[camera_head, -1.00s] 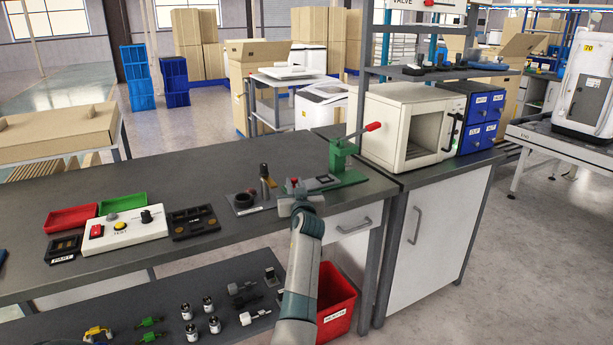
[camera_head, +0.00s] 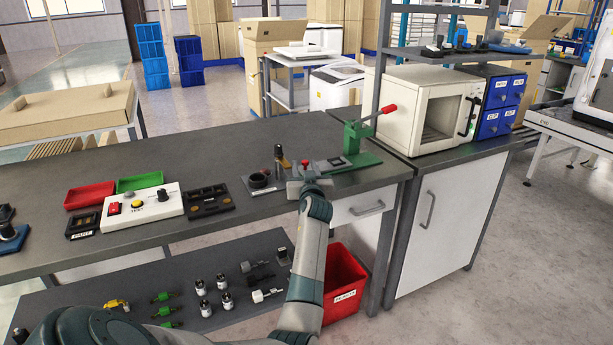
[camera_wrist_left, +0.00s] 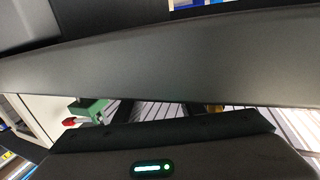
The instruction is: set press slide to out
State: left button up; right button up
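The green press (camera_head: 362,155) stands near the right end of the workbench, with a red-tipped lever reaching up and right. Its slide appears to be the grey and dark part (camera_head: 335,162) low on the left side of the press; its exact position is hard to tell. My left gripper (camera_head: 306,171) is just left of that part, low over the bench. My wrist hides its fingers, and contact cannot be told. A small red spot shows beside the gripper. The left wrist view also shows the green press (camera_wrist_left: 92,109), with a large grey surface blocking much of the picture. My right gripper is not in view.
A white oven-like box (camera_head: 400,108) stands right of the press. A red bin (camera_head: 343,285) is below the bench.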

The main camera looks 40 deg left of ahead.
pick_arm(q)
jog(key=v, duration=1.7)
jog(key=shift+s, duration=0.2)
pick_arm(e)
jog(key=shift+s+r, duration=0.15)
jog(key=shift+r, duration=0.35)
pick_arm(q)
jog(key=shift+d, duration=0.1)
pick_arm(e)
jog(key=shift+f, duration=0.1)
